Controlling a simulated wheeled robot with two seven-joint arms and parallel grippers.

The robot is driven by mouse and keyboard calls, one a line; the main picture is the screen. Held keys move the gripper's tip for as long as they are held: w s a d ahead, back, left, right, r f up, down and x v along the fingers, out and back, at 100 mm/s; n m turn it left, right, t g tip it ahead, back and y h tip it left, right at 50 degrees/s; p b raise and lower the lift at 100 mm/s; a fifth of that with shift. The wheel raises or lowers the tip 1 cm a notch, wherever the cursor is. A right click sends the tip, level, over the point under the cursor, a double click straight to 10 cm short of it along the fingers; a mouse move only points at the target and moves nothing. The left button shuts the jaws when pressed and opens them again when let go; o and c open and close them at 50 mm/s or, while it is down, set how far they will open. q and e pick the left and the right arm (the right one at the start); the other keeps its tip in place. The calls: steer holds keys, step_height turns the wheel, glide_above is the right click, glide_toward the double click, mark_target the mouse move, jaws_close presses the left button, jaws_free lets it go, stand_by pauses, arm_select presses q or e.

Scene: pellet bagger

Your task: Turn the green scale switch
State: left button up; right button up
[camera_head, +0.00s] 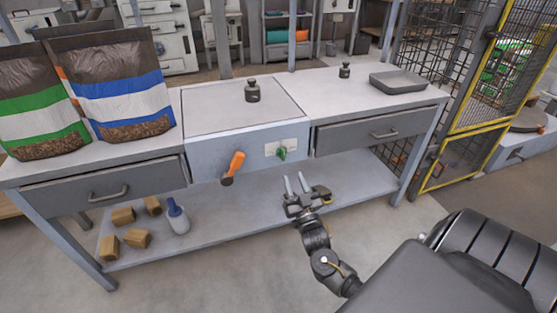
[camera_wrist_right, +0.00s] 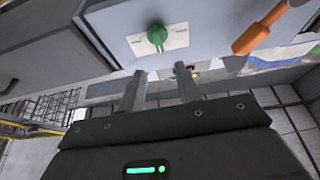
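The green scale switch (camera_head: 282,153) sits on a pale plate on the front of the scale box (camera_head: 215,148), right of an orange-handled lever (camera_head: 234,166). In the right wrist view the green switch (camera_wrist_right: 157,36) shows on its plate, ahead of the fingers. My right gripper (camera_head: 293,182) is below and in front of the switch, its two fingers apart with nothing between them. It also shows in the right wrist view (camera_wrist_right: 160,84), apart from the switch. My left gripper is not in view.
Two pellet bags (camera_head: 122,95) stand on the bench at left. Small weights (camera_head: 252,92) stand on the scale and near a grey tray (camera_head: 397,82). Drawers flank the box. A bottle (camera_head: 178,218) and several brown blocks (camera_head: 138,238) lie on the lower shelf.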

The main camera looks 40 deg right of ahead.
mark_target(284, 154)
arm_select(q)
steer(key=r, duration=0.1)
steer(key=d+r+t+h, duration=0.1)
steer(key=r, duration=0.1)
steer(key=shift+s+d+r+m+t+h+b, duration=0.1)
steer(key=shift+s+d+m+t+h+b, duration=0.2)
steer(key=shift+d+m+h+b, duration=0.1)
arm_select(e)
steer(key=x, duration=0.9)
steer(key=shift+w, duration=0.1)
steer(key=c, duration=0.7)
steer(key=shift+f, duration=0.1)
jaws_close()
